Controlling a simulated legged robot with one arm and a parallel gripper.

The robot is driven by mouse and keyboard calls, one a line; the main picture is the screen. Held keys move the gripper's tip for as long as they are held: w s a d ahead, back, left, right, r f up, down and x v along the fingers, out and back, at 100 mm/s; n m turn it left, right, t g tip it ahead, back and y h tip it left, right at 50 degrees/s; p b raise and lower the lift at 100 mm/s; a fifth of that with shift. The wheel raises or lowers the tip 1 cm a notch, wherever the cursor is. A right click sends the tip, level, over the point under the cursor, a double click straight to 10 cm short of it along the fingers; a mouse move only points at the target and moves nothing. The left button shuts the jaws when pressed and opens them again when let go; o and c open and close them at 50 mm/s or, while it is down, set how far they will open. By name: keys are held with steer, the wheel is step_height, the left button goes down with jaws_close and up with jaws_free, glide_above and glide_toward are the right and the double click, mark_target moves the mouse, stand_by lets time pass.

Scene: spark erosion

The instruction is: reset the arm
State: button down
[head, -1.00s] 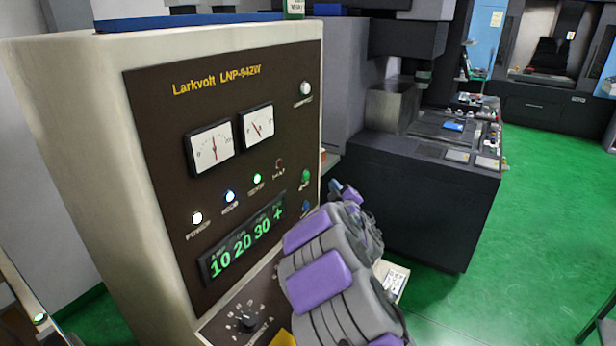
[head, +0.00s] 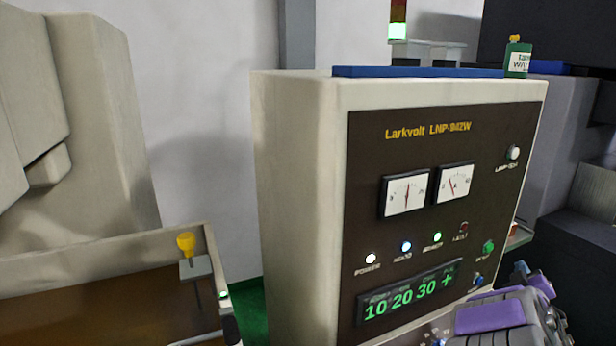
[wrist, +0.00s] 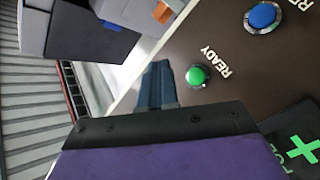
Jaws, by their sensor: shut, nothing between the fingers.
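My gripper (wrist: 157,85) shows in the wrist view as narrow blue-grey fingers, closed together, beyond a black and purple housing. It is empty. The fingers are beside a round green button (wrist: 197,76) near the word READY; I cannot tell whether they touch the panel. In the head view my purple and grey arm is at the bottom right, in front of the lower right of the Larkvolt cabinet (head: 300,200).
The cabinet's dark panel (head: 370,150) carries two meters, lamps and a display reading 10 20 30 +. A blue button (wrist: 262,15) is in the wrist view. A green bottle (head: 517,62) stands on top. A tank with a yellow knob (head: 186,244) is at left.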

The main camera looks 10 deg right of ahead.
steer(key=s+a+f+m+g+y+b, duration=0.2)
steer(key=s+a+f+g, duration=0.15)
steer(key=s+a, duration=0.45)
steer(key=s+a+f+m+g+y+b, duration=0.1)
steer(key=s+a+f+m+g+y, duration=0.2)
steer(key=a, duration=1)
steer(key=s+a+f+m+g+y+b, duration=0.1)
steer(key=s+a+g+b, duration=0.1)
steer(key=s+a+g, duration=0.6)
steer(key=s+a+f+n+g+y+b, duration=0.1)
steer(key=s+a+f+n+g+y, duration=0.1)
steer(key=s+a, duration=1.6)
steer(key=shift+s+a+f+n+y, duration=0.35)
steer(key=shift+a+f+n+y, duration=0.35)
steer(key=shift+a+y, duration=0.3)
